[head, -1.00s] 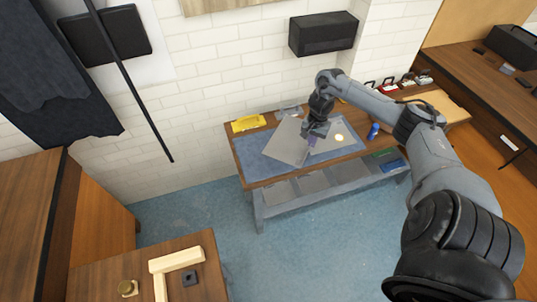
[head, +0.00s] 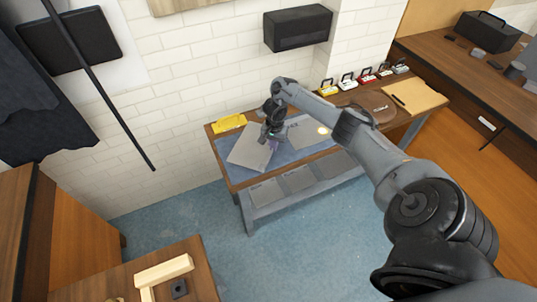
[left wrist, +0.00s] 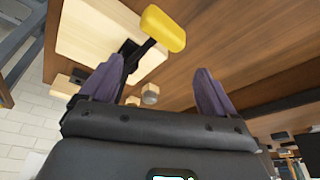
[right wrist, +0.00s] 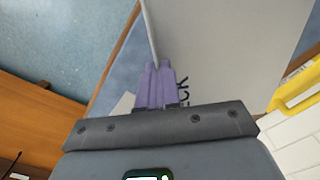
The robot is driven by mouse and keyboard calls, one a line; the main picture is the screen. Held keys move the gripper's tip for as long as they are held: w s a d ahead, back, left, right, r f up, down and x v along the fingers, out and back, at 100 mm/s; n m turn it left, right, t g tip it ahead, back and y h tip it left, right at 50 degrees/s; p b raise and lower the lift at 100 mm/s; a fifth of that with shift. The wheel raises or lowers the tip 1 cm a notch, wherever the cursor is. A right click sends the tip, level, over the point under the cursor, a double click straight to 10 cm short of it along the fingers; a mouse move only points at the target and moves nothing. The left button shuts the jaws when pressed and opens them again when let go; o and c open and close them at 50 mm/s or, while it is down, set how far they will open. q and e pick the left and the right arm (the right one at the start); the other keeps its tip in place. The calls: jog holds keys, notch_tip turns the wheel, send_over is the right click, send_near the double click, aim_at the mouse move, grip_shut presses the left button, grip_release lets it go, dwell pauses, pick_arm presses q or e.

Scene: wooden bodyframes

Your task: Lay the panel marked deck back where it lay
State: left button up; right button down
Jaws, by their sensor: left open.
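The grey panel (head: 247,150) is over the left part of the workbench in the head view. Its face fills the upper right of the right wrist view (right wrist: 235,50), where the letters "CK" show beside the fingers and the rest of the word is hidden. My right gripper (head: 270,138) is shut on the panel's edge, which runs between its fingers in the right wrist view (right wrist: 155,68). I cannot tell whether the panel touches the bench mat. My left gripper (left wrist: 158,88) is open with nothing between its fingertips, and is outside the head view.
A blue mat (head: 283,157) covers the workbench, with another grey panel (head: 303,134) to the right. A yellow item (head: 229,123) lies at the back left. Several grey panels lie on the shelf below (head: 299,180). A yellow-headed mallet (left wrist: 163,28) shows near my left gripper.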

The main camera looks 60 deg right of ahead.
aim_at(269, 152)
pick_arm(q)
jog(key=shift+a+f+b, duration=0.1)
jog(key=shift+f+b, duration=0.25)
jog(key=shift+f, duration=0.2)
pick_arm(e)
jog(key=shift+w+a+f, duration=0.15)
jog(key=shift+w+f, duration=0.15)
jog(key=shift+w, duration=0.25)
jog(key=shift+w+a+f, duration=0.1)
jog(key=shift+w+f, duration=0.2)
jog(key=shift+w, duration=0.25)
pick_arm(q)
jog(key=shift+f+b, duration=0.75)
pick_arm(e)
notch_tip(269, 152, down, 4)
jog(key=shift+f, duration=0.1)
jog(key=c, duration=1.4)
grip_release()
jog(key=shift+o, duration=0.2)
